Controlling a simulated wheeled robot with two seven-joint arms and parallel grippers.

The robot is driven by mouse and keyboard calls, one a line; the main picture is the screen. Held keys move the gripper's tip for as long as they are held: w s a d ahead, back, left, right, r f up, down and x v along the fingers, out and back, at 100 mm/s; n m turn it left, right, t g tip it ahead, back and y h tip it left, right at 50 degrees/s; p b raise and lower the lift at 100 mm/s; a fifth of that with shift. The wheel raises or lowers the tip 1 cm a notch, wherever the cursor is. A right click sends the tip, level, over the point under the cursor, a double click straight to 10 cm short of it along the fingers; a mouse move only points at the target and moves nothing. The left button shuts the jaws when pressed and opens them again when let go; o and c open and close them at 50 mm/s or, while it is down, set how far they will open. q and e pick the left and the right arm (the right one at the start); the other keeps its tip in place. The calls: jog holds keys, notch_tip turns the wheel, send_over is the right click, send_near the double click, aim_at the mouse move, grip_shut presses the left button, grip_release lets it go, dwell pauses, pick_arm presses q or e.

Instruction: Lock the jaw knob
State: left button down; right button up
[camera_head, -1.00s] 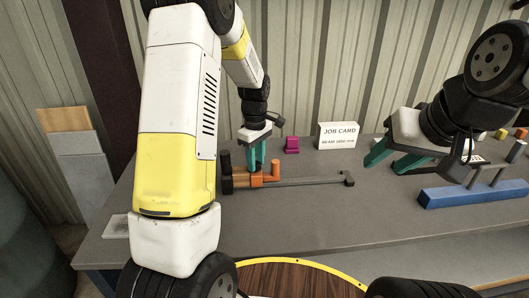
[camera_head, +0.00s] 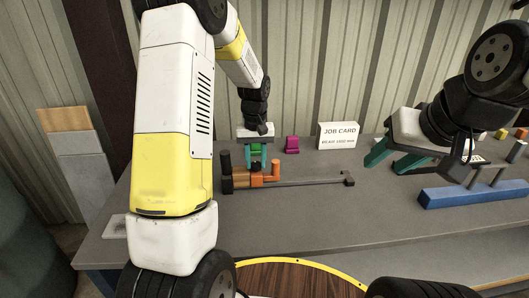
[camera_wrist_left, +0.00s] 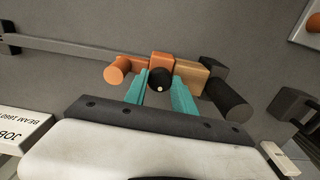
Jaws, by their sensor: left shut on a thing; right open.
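A long grey beam tool (camera_head: 310,183) lies on the workbench, with a small dark block at its right end. Its left part carries orange and tan blocks (camera_head: 241,180), an upright orange post (camera_head: 276,168) and a dark post (camera_head: 226,161). The round black jaw knob (camera_wrist_left: 160,79) sits by the orange block in the left wrist view. My left gripper (camera_head: 257,162) points down over this part, its teal fingers shut on the knob. My right gripper (camera_head: 382,161) is open and empty above the bench at the right.
A blue rack with grey posts (camera_head: 471,193) is at the right. The grey bench (camera_head: 300,222) is clear in front of the tool.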

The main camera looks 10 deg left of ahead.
aim_at(256, 164)
pick_arm(q)
jog(key=shift+m, duration=0.6)
jog(key=c, duration=1)
grip_release()
jog(key=shift+c, duration=0.2)
jog(key=shift+r, duration=3.9)
jog(key=shift+r, duration=0.1)
